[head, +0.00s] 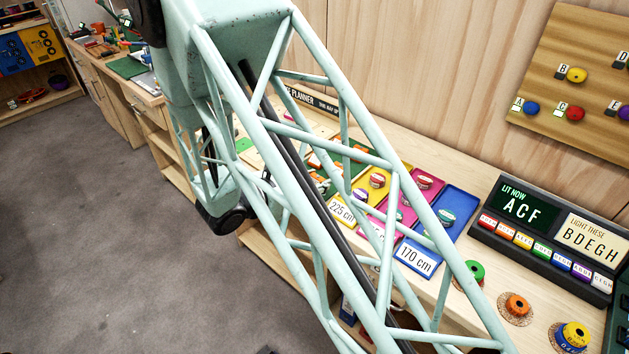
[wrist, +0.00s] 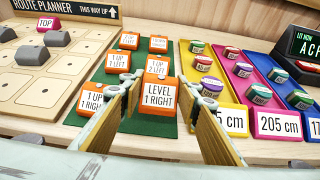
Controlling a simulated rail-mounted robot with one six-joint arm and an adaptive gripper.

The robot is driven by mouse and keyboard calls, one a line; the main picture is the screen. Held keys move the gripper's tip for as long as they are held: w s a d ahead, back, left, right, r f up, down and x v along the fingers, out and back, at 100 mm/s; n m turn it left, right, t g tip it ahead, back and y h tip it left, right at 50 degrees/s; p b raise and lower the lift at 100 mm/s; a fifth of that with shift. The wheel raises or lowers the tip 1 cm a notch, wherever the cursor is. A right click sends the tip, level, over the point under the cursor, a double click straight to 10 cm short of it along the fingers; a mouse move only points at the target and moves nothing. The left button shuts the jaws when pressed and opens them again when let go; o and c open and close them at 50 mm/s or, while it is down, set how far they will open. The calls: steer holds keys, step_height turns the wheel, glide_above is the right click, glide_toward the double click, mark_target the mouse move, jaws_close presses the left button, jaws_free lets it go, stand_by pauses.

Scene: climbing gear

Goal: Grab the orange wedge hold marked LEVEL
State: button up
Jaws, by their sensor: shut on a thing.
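The orange wedge hold marked LEVEL 1 RIGHT (wrist: 158,101) is between the two fingers of my gripper (wrist: 160,86) in the wrist view. My gripper is shut on it, one finger on each side. The wedge is over the near right part of the green mat (wrist: 122,125); I cannot tell whether its base touches the mat. In the head view, my arm's pale green truss hides my gripper and this wedge.
Several other orange wedges, such as 1 UP 1 RIGHT (wrist: 92,101) and 1 UP 2 LEFT (wrist: 157,68), lie close by on the mat. The route planner board (wrist: 18,100) is at left. Yellow, magenta and blue trays (head: 459,204) of round holds are at right.

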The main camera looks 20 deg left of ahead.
steer(key=s+d+r+p, duration=0.1)
steer(key=s+d, duration=0.6)
steer(key=s, duration=0.5)
steer(key=shift+s+d+r, duration=0.2)
steer(key=shift+s+d, duration=0.1)
steer(key=shift+s, duration=0.05)
steer(key=shift+w, duration=0.1)
